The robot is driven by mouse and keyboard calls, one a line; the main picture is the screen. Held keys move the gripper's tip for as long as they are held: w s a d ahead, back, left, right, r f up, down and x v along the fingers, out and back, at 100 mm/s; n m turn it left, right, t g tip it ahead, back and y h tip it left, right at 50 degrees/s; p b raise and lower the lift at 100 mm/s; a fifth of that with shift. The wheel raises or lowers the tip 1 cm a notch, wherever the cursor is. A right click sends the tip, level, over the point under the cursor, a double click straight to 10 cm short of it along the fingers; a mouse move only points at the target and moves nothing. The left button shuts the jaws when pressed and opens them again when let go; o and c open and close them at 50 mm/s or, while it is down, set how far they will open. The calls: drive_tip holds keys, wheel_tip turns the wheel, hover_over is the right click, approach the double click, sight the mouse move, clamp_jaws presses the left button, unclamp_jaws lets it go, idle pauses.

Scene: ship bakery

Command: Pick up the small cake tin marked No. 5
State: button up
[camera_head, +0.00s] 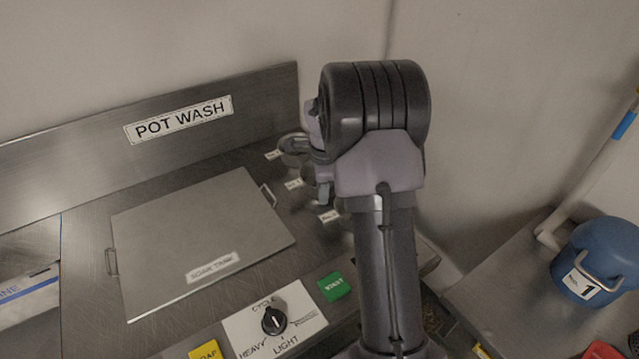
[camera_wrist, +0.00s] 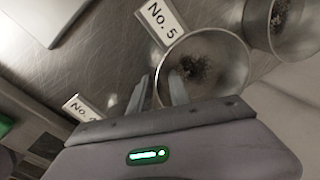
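The small cake tin marked No. 5 (camera_wrist: 232,82) is a round, open metal tin with dark residue inside, standing beside a white "No. 5" label (camera_wrist: 162,22) in the wrist view. My gripper (camera_wrist: 159,84) is open, with its two fingers apart at the tin's near left side. One finger overlaps the tin's opening and the other is left of its rim. I cannot tell whether either touches it. In the head view my gripper (camera_head: 310,170) is mostly behind my wrist, and the tins there are largely hidden.
A second tin (camera_wrist: 303,48) stands close at the upper right in the wrist view. Another label (camera_wrist: 80,107) lies at lower left. In the head view, a soak tank lid (camera_head: 200,225), a cycle knob (camera_head: 273,320) and a green button (camera_head: 335,287) are left of my arm. A blue pot (camera_head: 600,250) stands right.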

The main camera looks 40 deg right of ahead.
clamp_jaws()
idle(1.2)
